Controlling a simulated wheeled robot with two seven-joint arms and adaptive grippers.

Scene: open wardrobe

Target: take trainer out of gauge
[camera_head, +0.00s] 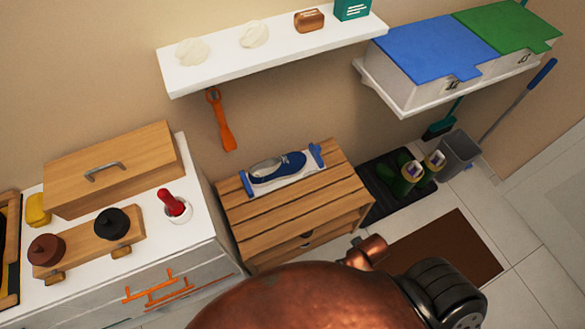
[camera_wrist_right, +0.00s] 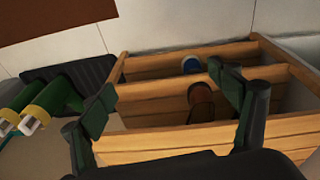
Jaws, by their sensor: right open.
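The trainer (camera_head: 292,163), blue with a white sole, sits in the gauge (camera_head: 247,184), a pale board with blue end pieces. The gauge lies on top of the slatted wooden bench (camera_head: 290,208) in the head view. My right gripper (camera_wrist_right: 163,85) shows in the right wrist view with its two dark fingers wide apart and nothing between them. It faces the wooden bench front, apart from the trainer. I cannot make out the trainer or gauge in the right wrist view. My left gripper is not in view.
My copper-coloured arm fills the lower middle of the head view. A white shelf (camera_head: 270,62) hangs above the bench. A white cabinet (camera_head: 195,200) stands left. Green boots (camera_head: 405,178) stand on a dark tray (camera_head: 378,205) at right, near a brown mat (camera_head: 450,245).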

